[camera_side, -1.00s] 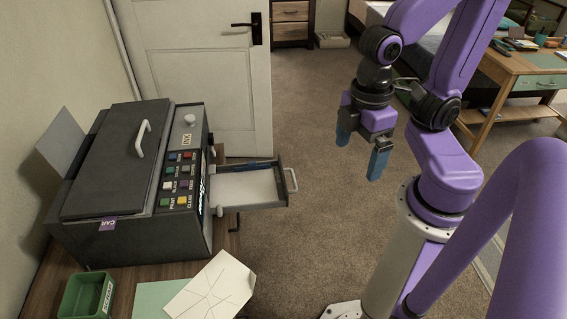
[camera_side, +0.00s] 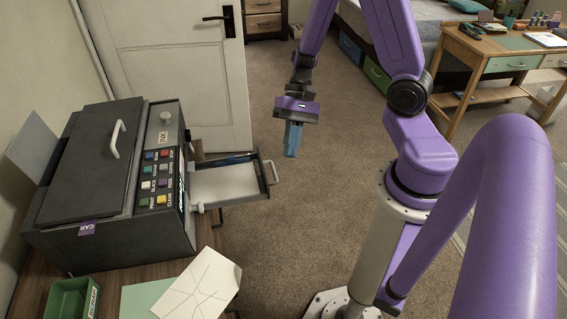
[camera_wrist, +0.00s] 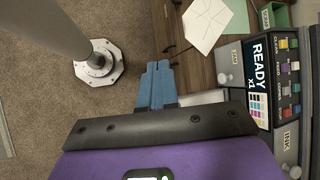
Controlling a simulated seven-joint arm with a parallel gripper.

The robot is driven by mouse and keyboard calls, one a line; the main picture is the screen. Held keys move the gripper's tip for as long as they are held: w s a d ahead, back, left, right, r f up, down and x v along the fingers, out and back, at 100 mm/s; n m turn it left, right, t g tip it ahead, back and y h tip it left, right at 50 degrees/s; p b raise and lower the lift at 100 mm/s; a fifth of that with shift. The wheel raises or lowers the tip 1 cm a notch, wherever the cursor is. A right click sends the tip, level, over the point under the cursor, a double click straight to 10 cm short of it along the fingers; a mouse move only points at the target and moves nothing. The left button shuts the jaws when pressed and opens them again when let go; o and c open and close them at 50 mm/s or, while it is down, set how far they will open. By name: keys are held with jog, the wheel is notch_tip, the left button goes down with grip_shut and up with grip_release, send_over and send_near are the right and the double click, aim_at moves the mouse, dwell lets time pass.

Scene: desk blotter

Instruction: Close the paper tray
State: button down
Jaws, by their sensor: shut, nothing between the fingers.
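The paper tray (camera_side: 226,183) is pulled out from the right side of the dark grey copier (camera_side: 105,190). Pale paper lies in it, and its front has a grey handle (camera_side: 272,172). My gripper (camera_side: 291,150) is shut and empty, fingers pointing down, just right of the tray front and apart from it in the side view. In the wrist view my blue fingers (camera_wrist: 156,88) are together, and part of the tray (camera_wrist: 200,97) shows to their right, partly hidden behind my gripper. The copier's READY panel (camera_wrist: 258,65) also shows there.
Loose white paper (camera_side: 200,285) and a green sheet lie on the wooden desk below the copier, beside a green box (camera_side: 72,299). A white door (camera_side: 168,65) stands behind the copier. The carpet right of the tray is open floor.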

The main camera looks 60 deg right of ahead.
aim_at(204, 182)
jog(key=w+d+f+m+t+h, duration=0.1)
jog(key=d+f+m+t, duration=0.3)
jog(key=d+f+m, duration=0.45)
jog(key=w+d+f+m+t+h, duration=0.15)
jog(key=d+f+m+t, duration=0.3)
jog(key=d+m, duration=0.7)
jog(key=a+r+x, duration=0.1)
jog(key=a+x, duration=0.1)
jog(key=x, duration=1.1)
jog(key=shift+w+n+y, duration=0.3)
jog(key=shift+w+y, duration=0.05)
jog(key=shift+w, duration=0.15)
jog(key=shift+a+r+g, duration=0.1)
jog(key=shift+r+g, duration=0.05)
jog(key=shift+g, duration=0.1)
jog(key=w+a, duration=1.6)
jog(key=shift+w+a, duration=0.3)
jog(key=shift+w, duration=0.05)
